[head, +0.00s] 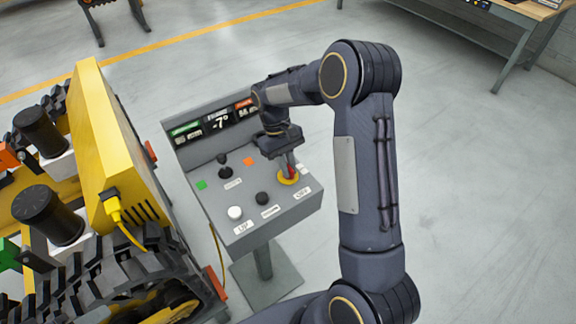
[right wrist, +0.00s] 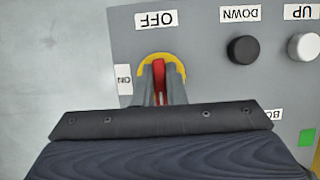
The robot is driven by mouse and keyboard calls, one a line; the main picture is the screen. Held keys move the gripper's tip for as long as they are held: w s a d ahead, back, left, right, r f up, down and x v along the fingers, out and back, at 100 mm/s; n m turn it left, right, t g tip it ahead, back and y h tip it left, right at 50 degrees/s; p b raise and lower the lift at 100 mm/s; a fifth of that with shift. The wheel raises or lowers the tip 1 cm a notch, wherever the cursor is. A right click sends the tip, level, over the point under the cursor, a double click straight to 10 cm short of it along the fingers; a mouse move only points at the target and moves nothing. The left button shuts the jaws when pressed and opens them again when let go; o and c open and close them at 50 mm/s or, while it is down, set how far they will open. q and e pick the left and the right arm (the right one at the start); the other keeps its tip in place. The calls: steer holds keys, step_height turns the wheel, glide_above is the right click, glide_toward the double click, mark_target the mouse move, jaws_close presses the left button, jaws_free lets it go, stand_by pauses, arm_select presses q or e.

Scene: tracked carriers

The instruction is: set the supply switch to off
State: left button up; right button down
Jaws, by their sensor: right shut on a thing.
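The supply switch is a red handle (head: 291,171) on a yellow round plate (head: 287,181), at the right end of the grey control panel (head: 232,207). My right gripper (head: 288,163) reaches down from above and is shut on the red handle. In the right wrist view the red handle (right wrist: 159,72) shows between the two fingers, its visible end toward the OFF label (right wrist: 156,19). A second label (right wrist: 124,79), which looks like ON, is beside the plate. The fingers hide part of the handle, so its exact setting is hard to tell. My left gripper is not in view.
The panel also has a black joystick (head: 222,159), a white UP button (head: 235,213), a black DOWN button (head: 262,199) and a small display (head: 220,122). A tracked carrier (head: 130,170) stands close on the left. The floor to the right is clear.

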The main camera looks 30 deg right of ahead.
stand_by(0.4)
steer(key=c, duration=1.5)
jaws_free()
steer(key=b+v, duration=0.1)
steer(key=v, duration=0.7)
